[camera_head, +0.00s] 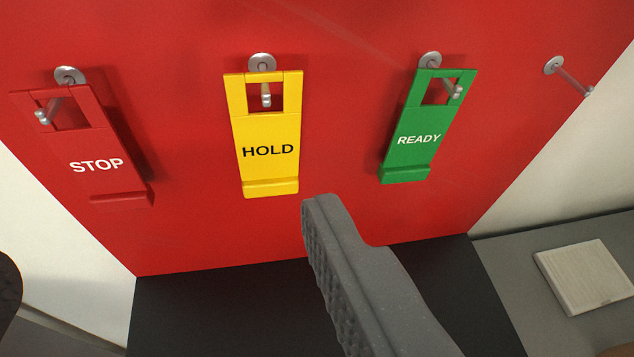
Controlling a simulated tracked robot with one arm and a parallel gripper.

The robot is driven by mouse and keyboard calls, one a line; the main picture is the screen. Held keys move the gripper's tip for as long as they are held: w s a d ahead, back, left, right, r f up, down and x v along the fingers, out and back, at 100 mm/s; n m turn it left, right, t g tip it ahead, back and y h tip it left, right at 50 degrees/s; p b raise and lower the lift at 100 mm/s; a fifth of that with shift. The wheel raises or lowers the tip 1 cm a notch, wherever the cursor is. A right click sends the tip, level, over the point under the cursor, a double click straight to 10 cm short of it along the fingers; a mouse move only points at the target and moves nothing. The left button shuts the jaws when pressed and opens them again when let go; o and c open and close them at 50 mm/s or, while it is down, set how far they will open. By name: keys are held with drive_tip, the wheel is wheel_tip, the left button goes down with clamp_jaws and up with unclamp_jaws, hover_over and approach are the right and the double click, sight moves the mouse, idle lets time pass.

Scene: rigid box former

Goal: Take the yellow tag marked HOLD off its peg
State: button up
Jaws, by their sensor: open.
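The yellow tag marked HOLD (271,126) hangs by its square top opening on a metal peg (266,93) on the red panel, in the upper middle of the view. My gripper (165,235) is open and empty. Its right grey ridged finger reaches up from the bottom, with its tip just below and right of the tag's lower lip in the picture. A dark edge at the far left looks like the other finger, mostly out of frame. I cannot tell the depth gap between finger and tag.
A red STOP tag (92,163) hangs on a peg to the left. A green READY tag (418,138) hangs on a peg to the right. A bare peg (572,77) sticks out at the upper right. A pale slatted block (585,277) is at the lower right.

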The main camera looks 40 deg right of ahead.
drive_tip(key=h+p, duration=0.1)
approach(266, 132)
drive_tip(key=shift+m+g, duration=0.3)
drive_tip(key=shift+m, duration=0.1)
drive_tip(key=shift+r+p+x, duration=0.1)
drive_tip(key=shift+p+x, duration=0.7)
drive_tip(key=shift+x, duration=1.15)
drive_tip(key=shift+r+p+x, duration=0.15)
drive_tip(key=shift+p+x, duration=0.6)
drive_tip(key=shift+x, duration=1.2)
drive_tip(key=shift+w+d+f, duration=0.15)
drive_tip(key=shift+w+f, duration=0.1)
drive_tip(key=shift+w, duration=0.4)
drive_tip(key=c, duration=1)
